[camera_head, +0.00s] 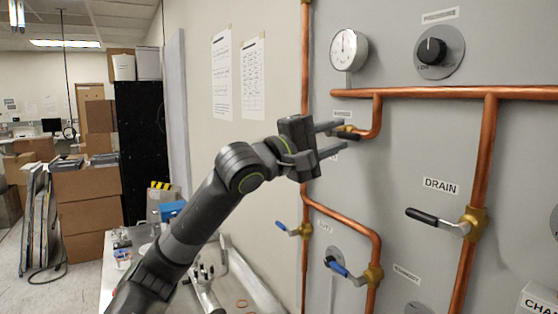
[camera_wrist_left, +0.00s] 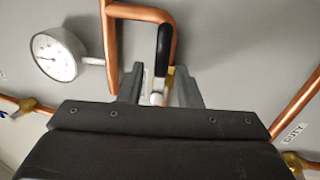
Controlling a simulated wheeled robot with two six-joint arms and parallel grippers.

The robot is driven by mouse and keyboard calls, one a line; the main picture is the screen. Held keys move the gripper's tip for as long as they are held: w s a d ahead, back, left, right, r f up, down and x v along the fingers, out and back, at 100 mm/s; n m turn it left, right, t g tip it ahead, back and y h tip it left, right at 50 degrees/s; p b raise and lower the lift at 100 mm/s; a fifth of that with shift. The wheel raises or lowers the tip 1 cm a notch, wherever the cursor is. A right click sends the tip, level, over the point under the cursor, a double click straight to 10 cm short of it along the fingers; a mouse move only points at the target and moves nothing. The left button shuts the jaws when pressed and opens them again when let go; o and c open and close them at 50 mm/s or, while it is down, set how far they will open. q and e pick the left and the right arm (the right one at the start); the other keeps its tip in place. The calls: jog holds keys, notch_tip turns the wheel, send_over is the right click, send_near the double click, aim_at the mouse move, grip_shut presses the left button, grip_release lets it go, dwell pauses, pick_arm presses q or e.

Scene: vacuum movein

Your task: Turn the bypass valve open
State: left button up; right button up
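A valve with a brass body (camera_head: 347,129) sits on the upper copper pipe bend, beside a small label too small to read; I cannot confirm it is the bypass valve. In the left wrist view its black-sleeved lever (camera_wrist_left: 164,48) stands upright in the picture, with a pale metal end lower down. My left gripper (camera_head: 338,136) is at this valve with its fingers apart. In the left wrist view the gripper (camera_wrist_left: 160,86) has a finger on each side of the lever, with gaps showing. The fingers partly hide the valve in the head view. My right gripper is not in view.
A DRAIN valve (camera_head: 451,223) with a black lever is at right. Two blue-handled valves (camera_head: 345,269) are below. A round gauge (camera_head: 348,49) and black knob (camera_head: 431,51) are above. A bench (camera_head: 118,262) with items stands below my arm; boxes (camera_head: 88,205) are at left.

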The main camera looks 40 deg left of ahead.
pick_arm(q)
jog(key=b+v, duration=1.5)
jog(key=b, duration=0.2)
jog(key=shift+s+b, duration=0.35)
jog(key=shift+f, duration=0.1)
dwell(0.5)
